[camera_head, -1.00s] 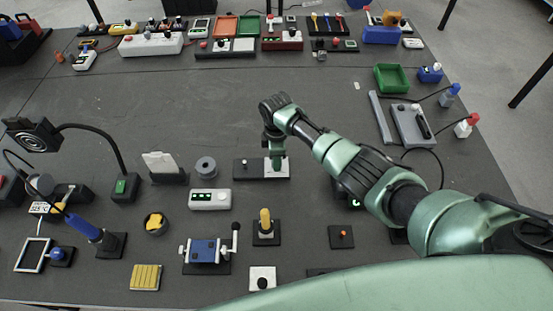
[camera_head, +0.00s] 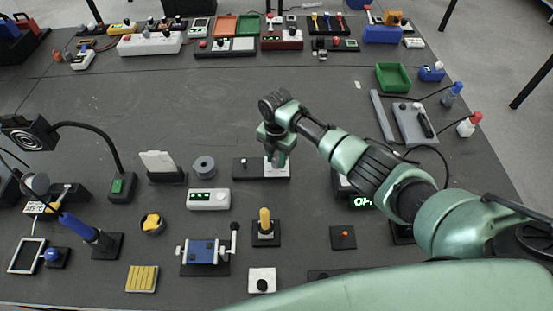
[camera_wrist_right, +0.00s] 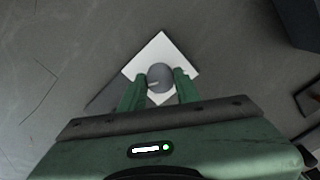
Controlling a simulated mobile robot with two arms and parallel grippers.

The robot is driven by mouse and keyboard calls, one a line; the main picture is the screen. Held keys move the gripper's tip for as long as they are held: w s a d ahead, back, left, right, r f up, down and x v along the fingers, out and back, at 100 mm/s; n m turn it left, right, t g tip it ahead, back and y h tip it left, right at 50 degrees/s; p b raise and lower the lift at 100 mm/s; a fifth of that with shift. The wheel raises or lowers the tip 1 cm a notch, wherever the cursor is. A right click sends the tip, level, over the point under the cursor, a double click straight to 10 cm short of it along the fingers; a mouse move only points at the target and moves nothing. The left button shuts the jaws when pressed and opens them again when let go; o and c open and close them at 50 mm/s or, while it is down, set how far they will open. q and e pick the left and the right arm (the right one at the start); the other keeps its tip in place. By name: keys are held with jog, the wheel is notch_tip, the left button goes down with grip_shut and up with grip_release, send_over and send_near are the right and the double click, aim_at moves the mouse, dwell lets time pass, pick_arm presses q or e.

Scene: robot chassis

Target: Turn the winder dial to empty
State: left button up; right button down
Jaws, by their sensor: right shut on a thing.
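A round grey dial (camera_wrist_right: 160,76) with a short white pointer mark sits on a white square plate (camera_wrist_right: 161,45). The plate also shows in the head view (camera_head: 283,174), at the right end of a low dark base (camera_head: 245,169) with a small knob at its left. My right gripper (camera_head: 276,164) is over the plate, pointing down. In the right wrist view its two green fingers are on opposite sides of the dial, shut on it. The pointer mark points to the left in that view. The head view hides the dial behind the gripper. My left gripper is not in view.
A white box with a green display (camera_head: 209,199) and a grey spool (camera_head: 204,167) stand left of the base. A blue device with a crank (camera_head: 204,252) and a yellow-handled lever (camera_head: 265,224) are nearer. The table behind the base is largely clear.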

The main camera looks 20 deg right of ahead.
jog(key=n+b, duration=0.1)
jog(key=n, duration=0.2)
jog(key=shift+f+n, duration=0.15)
jog(key=shift+n, duration=0.25)
jog(key=n+b, duration=0.1)
jog(key=n, duration=0.2)
jog(key=shift+n, duration=0.3)
jog(key=n+b, duration=0.2)
jog(key=n, duration=0.2)
jog(key=shift+n+b, duration=0.55)
jog(key=shift+n, duration=1.05)
jog(key=c, duration=1)
grip_release()
